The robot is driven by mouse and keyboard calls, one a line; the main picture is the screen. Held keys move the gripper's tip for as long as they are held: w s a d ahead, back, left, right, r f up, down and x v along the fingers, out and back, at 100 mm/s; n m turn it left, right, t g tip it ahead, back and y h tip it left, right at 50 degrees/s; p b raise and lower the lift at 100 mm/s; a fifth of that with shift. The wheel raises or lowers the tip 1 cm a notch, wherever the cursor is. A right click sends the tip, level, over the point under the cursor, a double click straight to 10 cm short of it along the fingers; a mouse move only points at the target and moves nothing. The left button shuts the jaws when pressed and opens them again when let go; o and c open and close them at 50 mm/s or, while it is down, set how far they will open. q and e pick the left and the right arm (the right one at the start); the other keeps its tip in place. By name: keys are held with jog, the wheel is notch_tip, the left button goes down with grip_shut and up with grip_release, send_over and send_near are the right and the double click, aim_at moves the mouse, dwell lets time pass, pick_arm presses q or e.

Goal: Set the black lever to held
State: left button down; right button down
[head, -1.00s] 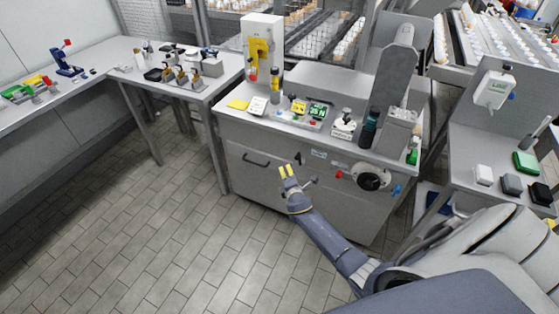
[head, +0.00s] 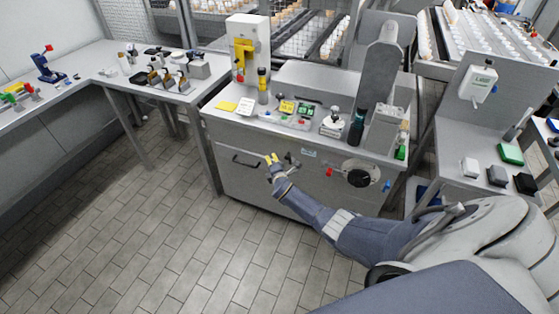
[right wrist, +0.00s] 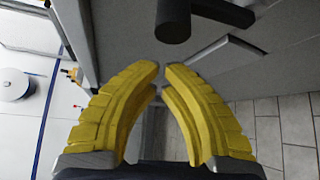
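The black lever (head: 289,157) is a small dark handle on the front of the grey cabinet, right of the drawer handle. In the right wrist view its dark round end (right wrist: 173,22) sticks out just beyond my fingertips, apart from them. My right gripper (head: 271,158) has yellow fingers and is just left of the lever in the head view. Its fingertips (right wrist: 161,68) nearly meet, with only a thin gap and nothing between them. The lever's position marks are too small to read. My left gripper is not in view.
The cabinet front has a drawer handle (head: 247,162), a red knob (head: 329,172), a black round dial (head: 360,174) and a blue knob (head: 387,186). Instruments crowd the cabinet top. Benches stand left and right. The tiled floor (head: 190,235) in front is clear.

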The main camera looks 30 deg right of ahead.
jog(key=shift+s+d+r, duration=0.3)
jog(key=shift+s+d, duration=0.25)
jog(key=shift+s, duration=0.2)
jog(key=shift+s+d+r, duration=0.3)
jog(key=shift+s+d, duration=0.25)
jog(key=shift+s, duration=0.2)
jog(key=shift+s+d+r, duration=0.45)
jog(key=shift+s+d, duration=0.2)
jog(key=shift+s, duration=0.1)
jog(key=shift+d, duration=0.1)
jog(key=shift+w, duration=0.15)
